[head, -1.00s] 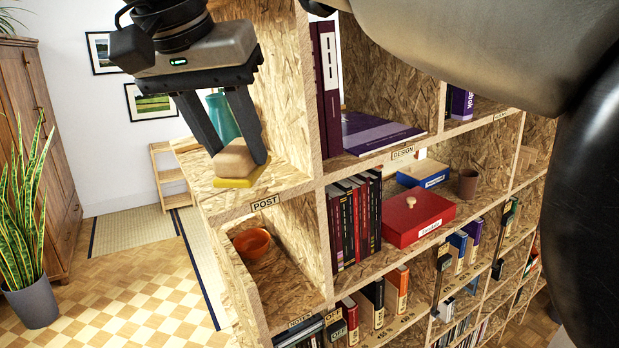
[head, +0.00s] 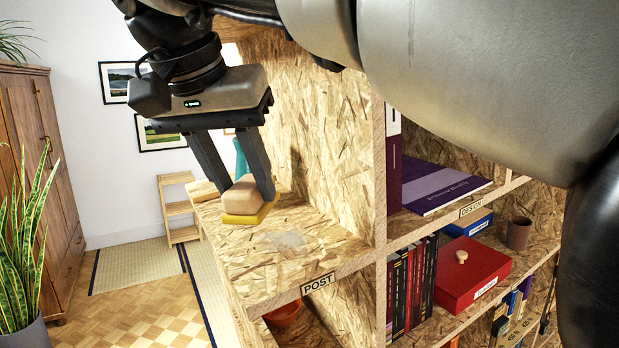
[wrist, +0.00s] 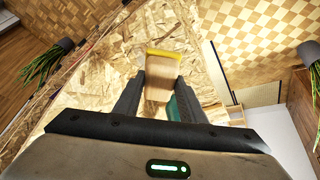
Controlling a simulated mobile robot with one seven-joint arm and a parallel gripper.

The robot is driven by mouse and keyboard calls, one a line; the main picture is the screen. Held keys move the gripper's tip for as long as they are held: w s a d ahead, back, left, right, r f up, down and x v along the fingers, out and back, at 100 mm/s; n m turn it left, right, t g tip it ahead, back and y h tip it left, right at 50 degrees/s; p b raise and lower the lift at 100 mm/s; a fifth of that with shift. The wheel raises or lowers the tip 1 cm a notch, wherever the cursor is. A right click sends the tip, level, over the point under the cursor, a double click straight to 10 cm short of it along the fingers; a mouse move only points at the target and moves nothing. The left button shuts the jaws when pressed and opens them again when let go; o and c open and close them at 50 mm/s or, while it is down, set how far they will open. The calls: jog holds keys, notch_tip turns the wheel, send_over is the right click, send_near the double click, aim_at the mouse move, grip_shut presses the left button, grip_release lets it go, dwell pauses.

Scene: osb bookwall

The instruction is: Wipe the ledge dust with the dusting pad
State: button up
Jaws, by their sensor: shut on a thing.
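My gripper (head: 247,188) is shut on the dusting pad, which has a pale wooden block (head: 243,194) on top and a yellow pad (head: 252,213) below. The pad is over the outer part of the OSB ledge (head: 250,265) above the POST label. I cannot tell whether it touches the wood. A faint greyish dust patch (head: 287,241) lies on the ledge, just right of and nearer than the pad. In the wrist view the block (wrist: 160,76) sits between the fingers with the yellow edge (wrist: 164,53) beyond it.
A teal object (head: 241,160) stands behind my fingers, mostly hidden. An upright OSB panel (head: 330,150) bounds the ledge on the right. Purple books (head: 440,185) and a red box (head: 473,272) fill neighbouring shelves. A small wooden step shelf (head: 178,205) stands on the floor beyond.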

aim_at(251, 221)
jog(key=shift+d+f+b, duration=0.15)
jog(key=shift+f+b, duration=0.35)
jog(key=shift+f, duration=0.7)
jog(key=shift+d+f+b, duration=0.1)
jog(key=shift+f+b, duration=0.35)
jog(key=shift+f, duration=0.7)
jog(key=shift+w+f+b, duration=0.1)
jog(key=shift+f+b, duration=0.45)
jog(key=shift+f, duration=0.05)
jog(key=shift+w+d+f+b, duration=0.1)
jog(key=shift+d+f+b, duration=0.1)
jog(key=shift+f+b, duration=0.75)
